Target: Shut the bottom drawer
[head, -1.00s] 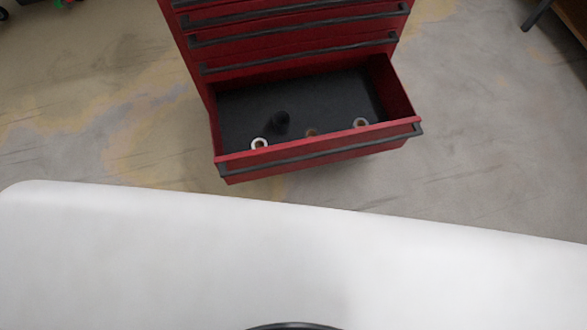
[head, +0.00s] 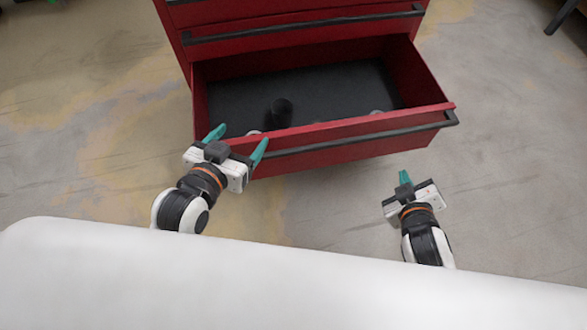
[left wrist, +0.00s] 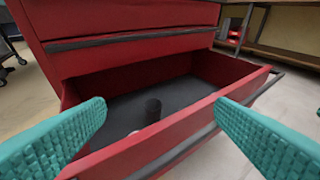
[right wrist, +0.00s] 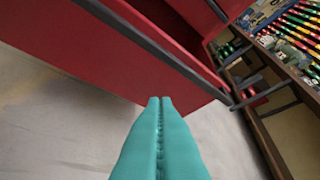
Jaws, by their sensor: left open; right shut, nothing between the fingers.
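The bottom drawer (head: 330,132) of the red cabinet is pulled out, with a dark handle bar (head: 355,138) along its front. It holds a black cylinder (head: 282,110) and pale rings, partly hidden behind the front panel. My left gripper (head: 236,140) is open at the left end of the drawer front, and its fingers overlap the front panel in the head view. In the left wrist view the drawer front (left wrist: 170,138) shows between the spread fingers. My right gripper (head: 404,178) is shut and empty, in front of and below the right part of the drawer front.
The upper drawers (head: 300,30) of the cabinet look closed. Bare concrete floor (head: 90,130) lies on both sides. A shelf or bench with colourful items (right wrist: 295,35) stands off to the right in the right wrist view.

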